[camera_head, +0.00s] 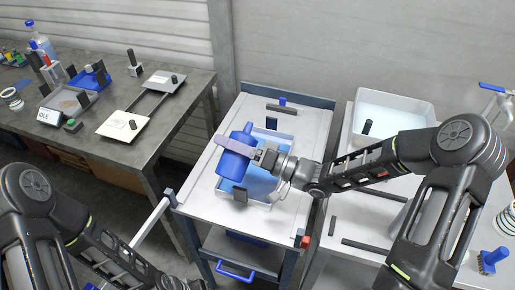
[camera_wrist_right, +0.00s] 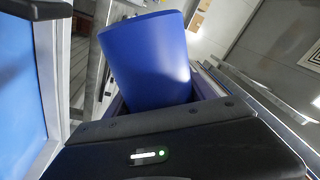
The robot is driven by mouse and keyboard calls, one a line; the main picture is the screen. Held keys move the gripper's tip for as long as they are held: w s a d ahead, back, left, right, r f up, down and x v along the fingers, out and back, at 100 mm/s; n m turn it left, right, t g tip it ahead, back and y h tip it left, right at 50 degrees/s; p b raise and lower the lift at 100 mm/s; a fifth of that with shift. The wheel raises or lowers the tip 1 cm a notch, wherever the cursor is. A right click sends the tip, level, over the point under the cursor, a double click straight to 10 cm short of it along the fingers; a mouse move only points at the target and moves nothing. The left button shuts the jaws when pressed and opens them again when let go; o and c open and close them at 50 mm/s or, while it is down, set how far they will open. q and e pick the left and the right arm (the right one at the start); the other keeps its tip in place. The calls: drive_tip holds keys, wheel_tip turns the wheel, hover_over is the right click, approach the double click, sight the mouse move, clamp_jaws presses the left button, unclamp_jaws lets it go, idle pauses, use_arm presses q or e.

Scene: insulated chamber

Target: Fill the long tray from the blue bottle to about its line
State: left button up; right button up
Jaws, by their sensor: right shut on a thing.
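The blue bottle (camera_head: 234,164) is held over the long tray (camera_head: 258,206) on the cart, and looks tilted. My right gripper (camera_head: 240,146) is shut around the bottle. In the right wrist view the bottle (camera_wrist_right: 148,62) stands up between the fingers, with part of the tray's white rim (camera_wrist_right: 48,75) at the left. The tray is white-walled and shows a light blue surface inside. The bottle hides part of the tray; I cannot make out the line or a stream. My left arm shows at the lower left, its gripper out of frame.
The cart top (camera_head: 205,190) has bare room left of the tray. A white basin (camera_head: 395,108) stands on the right bench, and a blue brush (camera_head: 490,258) near its front. The left bench (camera_head: 165,120) carries a scale-like plate, a blue tray and a clear bottle (camera_head: 40,40).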

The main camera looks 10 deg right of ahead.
drive_tip(key=shift+s+a+f+m, duration=0.1)
drive_tip(key=shift+f+m, duration=0.4)
drive_tip(key=shift+m, duration=0.5)
idle(1.3)
drive_tip(key=shift+s+a+f+m+t, duration=0.15)
drive_tip(key=shift+m+t, duration=0.35)
drive_tip(key=shift+m, duration=0.5)
idle(1.5)
drive_tip(key=shift+w+d+f+m+h, duration=0.3)
drive_tip(key=shift+w+d+m, duration=0.3)
drive_tip(key=shift+m, duration=0.5)
idle(1.4)
drive_tip(key=shift+f+t, duration=0.2)
drive_tip(key=shift+t, duration=0.1)
idle(0.4)
